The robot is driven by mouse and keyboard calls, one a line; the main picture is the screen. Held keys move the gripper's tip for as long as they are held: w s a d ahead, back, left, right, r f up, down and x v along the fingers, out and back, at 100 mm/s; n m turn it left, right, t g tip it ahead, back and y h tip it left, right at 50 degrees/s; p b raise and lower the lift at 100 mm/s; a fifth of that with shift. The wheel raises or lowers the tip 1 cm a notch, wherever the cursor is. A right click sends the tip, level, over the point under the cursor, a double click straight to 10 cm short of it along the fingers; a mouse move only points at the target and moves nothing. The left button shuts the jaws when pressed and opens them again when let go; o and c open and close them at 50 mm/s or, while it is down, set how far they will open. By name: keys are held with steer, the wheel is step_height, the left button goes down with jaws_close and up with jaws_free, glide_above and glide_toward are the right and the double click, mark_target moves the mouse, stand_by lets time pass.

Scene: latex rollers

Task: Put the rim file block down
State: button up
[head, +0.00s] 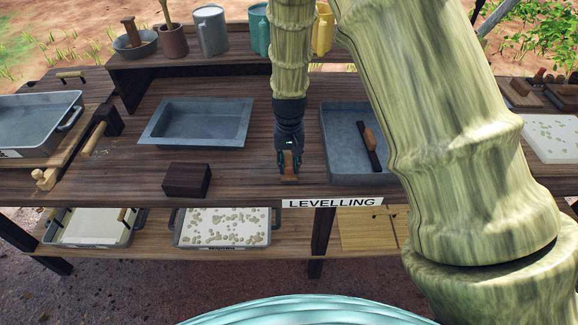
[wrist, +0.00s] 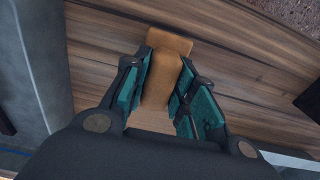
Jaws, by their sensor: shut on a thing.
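The rim file block is most likely the small orange-brown wooden block (wrist: 166,70) between my fingers. My gripper (wrist: 158,92) is shut on it in the wrist view, with a teal-padded finger on each side. In the head view, my gripper (head: 289,165) points down over the bench (head: 260,165) near its front edge, and the block (head: 289,178) shows at the fingertips. It is low, at or just above the wood; I cannot tell whether it touches. The block's lower side is hidden.
A grey tray (head: 340,165) with a dark wooden-handled tool (head: 369,140) stands close to the right. A shallow metal tray (head: 200,121) lies behind left. A dark block (head: 187,180) sits at the front left. The LEVELLING label (head: 332,202) is on the front edge. Bare wood lies left of my gripper.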

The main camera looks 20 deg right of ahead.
mark_target(289, 161)
steer(key=shift+f, duration=0.15)
steer(key=o, duration=0.9)
step_height(289, 161, up, 12)
steer(key=b, duration=0.2)
stand_by(0.4)
stand_by(0.4)
